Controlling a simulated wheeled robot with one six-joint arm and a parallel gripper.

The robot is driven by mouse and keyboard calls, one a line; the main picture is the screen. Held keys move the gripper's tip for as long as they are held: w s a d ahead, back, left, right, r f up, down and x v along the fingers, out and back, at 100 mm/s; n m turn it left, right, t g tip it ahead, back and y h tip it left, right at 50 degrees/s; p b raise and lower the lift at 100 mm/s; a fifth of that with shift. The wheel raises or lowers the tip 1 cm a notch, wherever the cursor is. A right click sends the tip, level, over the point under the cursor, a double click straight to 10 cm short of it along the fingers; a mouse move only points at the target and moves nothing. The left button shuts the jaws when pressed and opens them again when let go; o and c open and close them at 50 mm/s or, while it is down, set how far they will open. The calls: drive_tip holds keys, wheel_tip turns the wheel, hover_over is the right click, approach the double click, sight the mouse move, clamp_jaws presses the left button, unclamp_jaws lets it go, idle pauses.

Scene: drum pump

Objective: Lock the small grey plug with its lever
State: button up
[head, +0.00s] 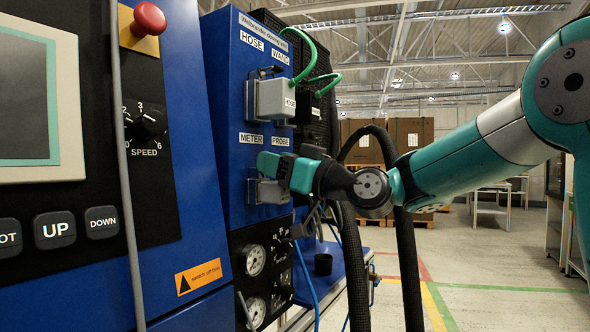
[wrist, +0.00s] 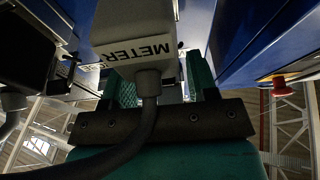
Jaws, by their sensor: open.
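The small grey plug (head: 268,191) sits in the socket under the METER sign on the blue panel. In the wrist view the grey plug (wrist: 135,35) fills the top middle, with its METER label and a dark cable running down from it. My gripper (head: 275,166) is at the panel, just above and in front of the plug. Its two green fingers (wrist: 160,88) are apart, partly behind the plug and cable in the wrist view. I cannot tell whether they touch the lever. The lever is mostly hidden by my gripper and the plug, so its position cannot be told.
A larger grey HOSE plug (head: 278,98) with a green cord sits above, beside a black plug (head: 307,104). Round gauges (head: 255,260) are below. Thick black hoses (head: 352,260) hang right of the panel. A red knob (head: 149,18) is at upper left.

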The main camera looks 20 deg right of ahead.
drive_tip(key=b+v, duration=1.6)
drive_tip(key=v, duration=0.1)
drive_tip(key=shift+b, duration=0.35)
